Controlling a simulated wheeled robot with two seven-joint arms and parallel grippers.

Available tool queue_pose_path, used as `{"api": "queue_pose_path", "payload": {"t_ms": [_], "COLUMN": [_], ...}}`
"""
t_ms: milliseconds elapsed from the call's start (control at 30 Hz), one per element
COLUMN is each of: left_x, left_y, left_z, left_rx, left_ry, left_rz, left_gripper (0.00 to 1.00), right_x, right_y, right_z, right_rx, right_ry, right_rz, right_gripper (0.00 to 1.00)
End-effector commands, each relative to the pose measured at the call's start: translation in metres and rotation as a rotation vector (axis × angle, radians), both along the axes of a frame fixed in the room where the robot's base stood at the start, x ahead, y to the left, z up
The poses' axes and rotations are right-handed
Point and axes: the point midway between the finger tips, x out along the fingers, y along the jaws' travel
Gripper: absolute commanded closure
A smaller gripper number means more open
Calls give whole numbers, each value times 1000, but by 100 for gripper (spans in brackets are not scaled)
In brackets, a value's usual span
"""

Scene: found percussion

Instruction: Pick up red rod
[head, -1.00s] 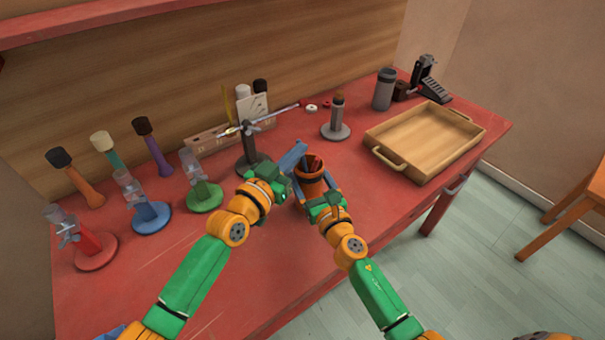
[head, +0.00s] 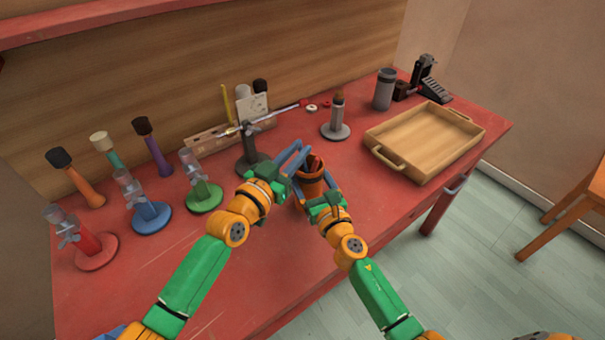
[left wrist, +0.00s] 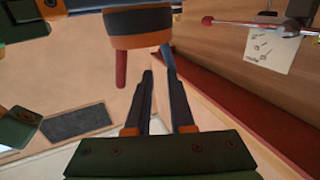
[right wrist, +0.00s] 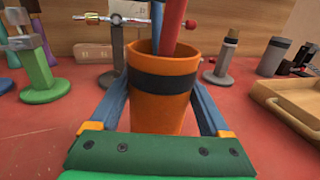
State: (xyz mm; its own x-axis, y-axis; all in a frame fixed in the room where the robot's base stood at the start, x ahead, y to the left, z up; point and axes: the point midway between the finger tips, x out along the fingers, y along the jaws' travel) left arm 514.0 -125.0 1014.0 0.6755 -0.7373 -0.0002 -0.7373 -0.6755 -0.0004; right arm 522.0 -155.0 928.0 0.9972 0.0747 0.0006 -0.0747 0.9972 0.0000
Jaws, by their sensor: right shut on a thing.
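An orange cup with a dark band (head: 312,184) stands on the red table, and it also shows in the right wrist view (right wrist: 163,105). My right gripper (head: 322,188) is shut around the cup's sides. The red rod (right wrist: 172,28) leans out of the cup's mouth, and its end shows in the left wrist view (left wrist: 121,70). My left gripper (head: 303,148) is beside the cup's rim with its fingers apart and nothing between them. In the left wrist view the rod is left of both fingers. A blue strip beside the rod may be a finger or another rod; I cannot tell.
A dark stand (head: 247,160) holding a thin horizontal rod is behind my left gripper. A grey stand (head: 336,128) and a wooden tray (head: 385,157) are to the right. Several coloured stands fill the left. The table front is clear.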

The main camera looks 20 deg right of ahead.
Motion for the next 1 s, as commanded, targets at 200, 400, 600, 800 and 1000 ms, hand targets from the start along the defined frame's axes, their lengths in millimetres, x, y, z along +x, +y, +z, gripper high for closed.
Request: {"api": "queue_pose_path", "payload": {"t_ms": [200, 400, 600, 800, 1000], "left_x": [0, -6, -35, -66, -81], "left_y": [0, 5, 36, 71, 85], "left_z": [0, 0, 0, 0, 0], "left_rx": [0, -4, 0, 4, 5], "left_ry": [0, 1, 0, 2, -4], "left_rz": [0, -2, 0, 0, 1], "left_gripper": [71, 71, 71, 71, 58], "right_x": [0, 0, 0, 0, 0], "right_y": [0, 0, 0, 0, 0], "right_z": [-1, -1, -1, -1, -1], "right_rx": [0, 0, 0, 0, 0], "right_ry": [1, 1, 2, 1, 1], "right_rz": [0, 0, 0, 0, 0], "right_gripper": [87, 87, 87, 87, 87]}}
